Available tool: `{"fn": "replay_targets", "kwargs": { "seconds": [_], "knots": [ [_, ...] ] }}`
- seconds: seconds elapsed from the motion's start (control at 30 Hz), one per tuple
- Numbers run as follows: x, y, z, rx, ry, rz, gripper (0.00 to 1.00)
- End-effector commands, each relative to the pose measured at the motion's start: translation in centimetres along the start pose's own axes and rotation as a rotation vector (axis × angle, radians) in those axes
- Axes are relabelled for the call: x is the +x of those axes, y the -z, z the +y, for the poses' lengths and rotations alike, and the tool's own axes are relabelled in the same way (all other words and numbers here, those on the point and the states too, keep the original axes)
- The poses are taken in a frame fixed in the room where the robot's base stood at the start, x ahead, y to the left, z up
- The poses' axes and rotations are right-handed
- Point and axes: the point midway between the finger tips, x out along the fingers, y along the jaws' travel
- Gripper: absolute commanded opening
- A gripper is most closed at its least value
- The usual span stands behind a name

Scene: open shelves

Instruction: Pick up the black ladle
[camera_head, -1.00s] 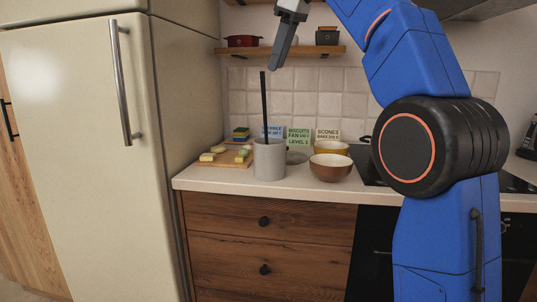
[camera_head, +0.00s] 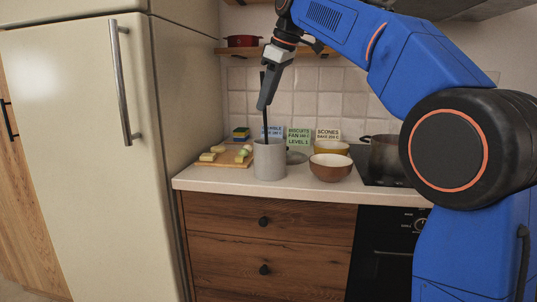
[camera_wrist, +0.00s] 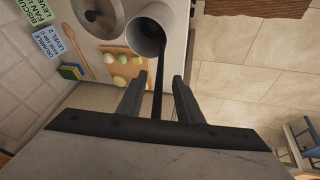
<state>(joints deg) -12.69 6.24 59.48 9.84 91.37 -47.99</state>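The black ladle (camera_head: 264,118) stands upright in a light grey cylindrical crock (camera_head: 269,161) on the counter. Its lower end is hidden inside the crock. My gripper (camera_head: 263,105) is at the upper part of the handle, above the crock, pointing down. In the wrist view the gripper (camera_wrist: 156,98) is open, with its two fingers apart. The ladle's handle (camera_wrist: 158,75) runs from the crock (camera_wrist: 146,32) to between the fingers, nearer the left one. I cannot tell whether a finger touches it.
A brown bowl (camera_head: 330,171) and a yellow bowl (camera_head: 331,147) stand right of the crock. A cutting board (camera_head: 236,164) with food lies left. Recipe cards stand behind. A pot (camera_head: 386,158) sits on the stove. A shelf (camera_head: 284,52) is above; the fridge (camera_head: 75,150) is left.

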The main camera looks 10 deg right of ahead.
Motion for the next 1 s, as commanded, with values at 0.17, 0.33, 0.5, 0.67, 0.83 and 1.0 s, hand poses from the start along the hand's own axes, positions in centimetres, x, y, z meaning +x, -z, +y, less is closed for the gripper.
{"fn": "replay_targets", "kwargs": {
  "seconds": [0.17,0.33,0.5,0.67,0.83,1.0],
  "knots": [
    [2.3,-0.1,0.0,0.000,0.002,-0.002,0.33],
    [3.0,-0.1,0.1,-0.001,0.000,0.000,0.33],
    [3.0,-0.1,0.1,0.000,0.000,0.000,0.33],
    [3.0,-0.1,0.1,0.000,0.000,0.000,0.00],
    [3.0,-0.1,0.1,0.000,0.000,0.000,0.00],
    [2.8,-0.1,0.0,0.000,0.000,0.000,0.00]
  ]
}}
